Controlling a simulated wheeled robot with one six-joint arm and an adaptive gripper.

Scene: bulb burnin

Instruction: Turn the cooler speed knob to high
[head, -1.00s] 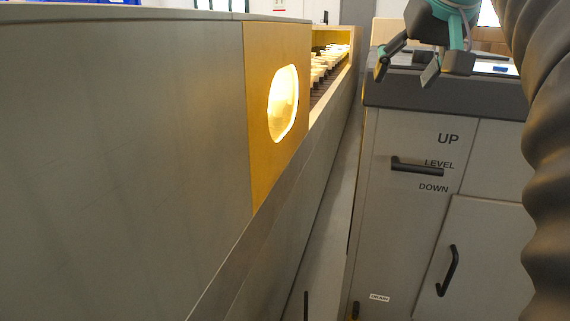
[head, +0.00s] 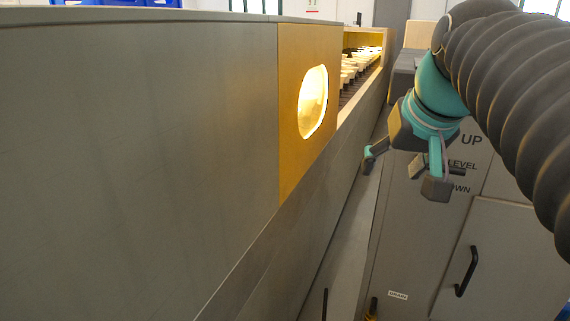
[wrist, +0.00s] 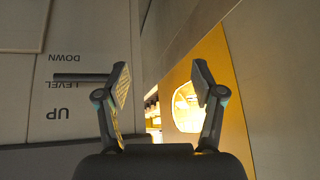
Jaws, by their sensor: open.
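I cannot make out a cooler speed knob in either view. My gripper (head: 404,172) is open and empty in the head view, with its fingers pointing down in front of the grey cabinet's upper left part. In the wrist view my gripper (wrist: 162,82) shows two spread fingers with nothing between them. The black lever (wrist: 82,77) beside the UP, LEVEL and DOWN labels appears left of the fingers there. In the head view my gripper partly covers that lever and its labels.
A long grey machine (head: 140,160) fills the left, with a yellow end panel (head: 290,110) and a glowing window (head: 313,103). The grey cabinet (head: 410,260) on the right has a black door handle (head: 466,271). A narrow gap of floor shows between them.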

